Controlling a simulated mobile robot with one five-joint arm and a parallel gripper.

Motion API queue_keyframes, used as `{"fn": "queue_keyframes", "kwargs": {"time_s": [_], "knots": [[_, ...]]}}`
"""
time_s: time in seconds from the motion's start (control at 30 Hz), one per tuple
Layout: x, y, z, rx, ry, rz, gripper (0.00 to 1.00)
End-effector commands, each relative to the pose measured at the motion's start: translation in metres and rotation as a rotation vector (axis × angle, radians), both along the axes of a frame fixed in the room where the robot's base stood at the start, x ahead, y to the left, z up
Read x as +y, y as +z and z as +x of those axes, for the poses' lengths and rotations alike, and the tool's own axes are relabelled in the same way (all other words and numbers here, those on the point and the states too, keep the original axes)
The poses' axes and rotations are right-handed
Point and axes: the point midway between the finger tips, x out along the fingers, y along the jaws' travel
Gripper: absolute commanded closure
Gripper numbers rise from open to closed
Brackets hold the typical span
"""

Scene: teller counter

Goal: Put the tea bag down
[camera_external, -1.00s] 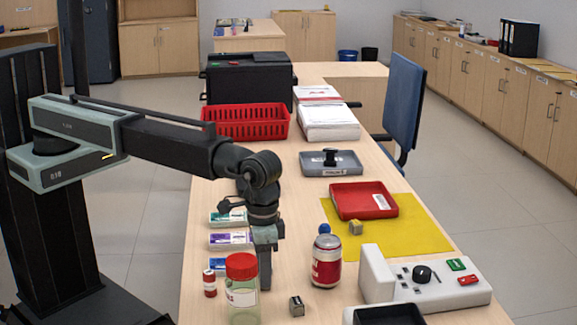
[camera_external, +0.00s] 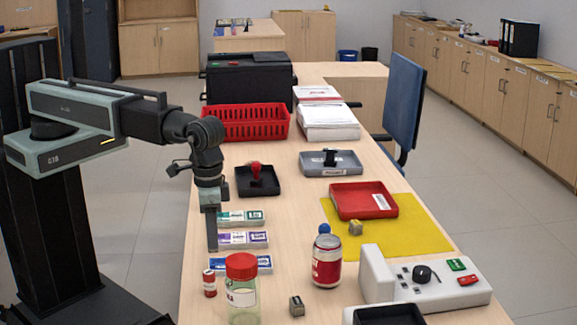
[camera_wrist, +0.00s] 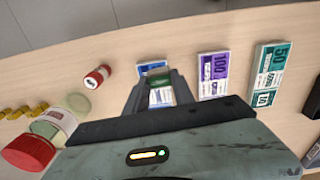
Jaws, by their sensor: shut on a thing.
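My gripper (camera_external: 212,249) points down over the left side of the counter, beside the banknote bundles. In the wrist view its fingers (camera_wrist: 155,74) are close together around a small pale and green thing, which I take to be the tea bag (camera_wrist: 154,68). Only a little of the tea bag shows between the fingertips. I cannot make it out in the external view. A blue-and-white bundle (camera_external: 240,265) lies close to the gripper and also shows between the fingers in the wrist view (camera_wrist: 161,97). Whether the tea bag touches anything below is unclear.
Purple (camera_external: 242,239) and green (camera_external: 241,217) bundles lie farther back. A small red can (camera_external: 209,283), a red-lidded jar (camera_external: 242,290) and a large can (camera_external: 327,259) stand in front. A black tray (camera_external: 270,187) holds a red-handled stamp. Bare counter lies mid-table.

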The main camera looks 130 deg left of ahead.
Motion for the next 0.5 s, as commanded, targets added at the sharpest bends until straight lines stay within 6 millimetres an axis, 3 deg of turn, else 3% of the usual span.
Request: {"fn": "queue_keyframes", "kwargs": {"time_s": [0.13, 0.5], "knots": [[-0.0009, 0.0013, -0.0131, 0.000, 0.000, 0.000, 1.00], [-0.0009, 0.0012, -0.0135, 0.000, -0.009, 0.000, 1.00]]}}
